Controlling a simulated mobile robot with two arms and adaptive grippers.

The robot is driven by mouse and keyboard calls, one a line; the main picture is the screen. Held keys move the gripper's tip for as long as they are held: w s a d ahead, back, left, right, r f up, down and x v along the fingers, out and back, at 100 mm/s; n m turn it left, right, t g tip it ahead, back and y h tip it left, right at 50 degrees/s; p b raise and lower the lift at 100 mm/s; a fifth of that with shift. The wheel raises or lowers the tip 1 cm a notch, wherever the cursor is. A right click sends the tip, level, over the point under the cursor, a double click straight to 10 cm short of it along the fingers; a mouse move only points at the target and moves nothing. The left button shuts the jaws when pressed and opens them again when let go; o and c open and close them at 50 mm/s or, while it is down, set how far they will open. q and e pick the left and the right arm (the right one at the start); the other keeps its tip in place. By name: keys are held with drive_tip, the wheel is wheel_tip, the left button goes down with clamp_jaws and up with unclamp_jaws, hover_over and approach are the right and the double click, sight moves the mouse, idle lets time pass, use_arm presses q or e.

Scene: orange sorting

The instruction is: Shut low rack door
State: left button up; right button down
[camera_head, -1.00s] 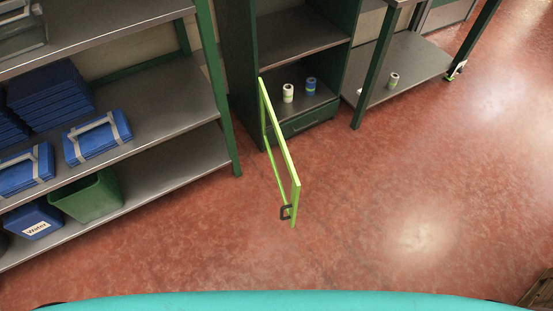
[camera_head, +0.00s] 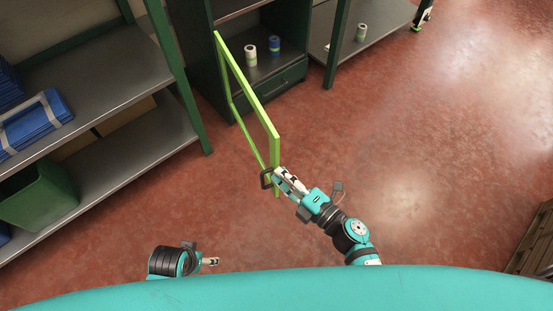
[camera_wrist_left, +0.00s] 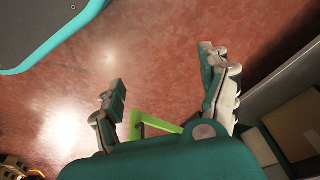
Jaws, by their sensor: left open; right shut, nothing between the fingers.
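The low rack door is a bright green open frame (camera_head: 247,92), swung wide open from the dark green low rack (camera_head: 206,60). Its dark handle (camera_head: 266,178) is at the near lower corner of the door. My right gripper (camera_head: 281,178) is shut and empty, right beside the handle and the door's near edge; whether it touches them I cannot tell. My left gripper (camera_head: 212,261) is low at the front, apart from the door. In the left wrist view its fingers (camera_wrist_left: 168,88) are spread, and part of the green door (camera_wrist_left: 152,126) shows beyond them.
Two small cans, one white (camera_head: 251,55) and one blue (camera_head: 274,45), stand on the rack's low shelf. A grey shelf unit (camera_head: 135,80) with blue boxes and a green bin (camera_head: 38,195) is on the left. The red floor right of the door is clear.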

use_arm(q)
drive_tip(key=shift+w+r+b, duration=0.2)
drive_tip(key=shift+r+b, duration=0.2)
drive_tip(key=shift+r, duration=1.25)
use_arm(e)
drive_tip(key=w+a, duration=0.2)
drive_tip(key=w, duration=0.7)
drive_tip(key=shift+a, duration=0.25)
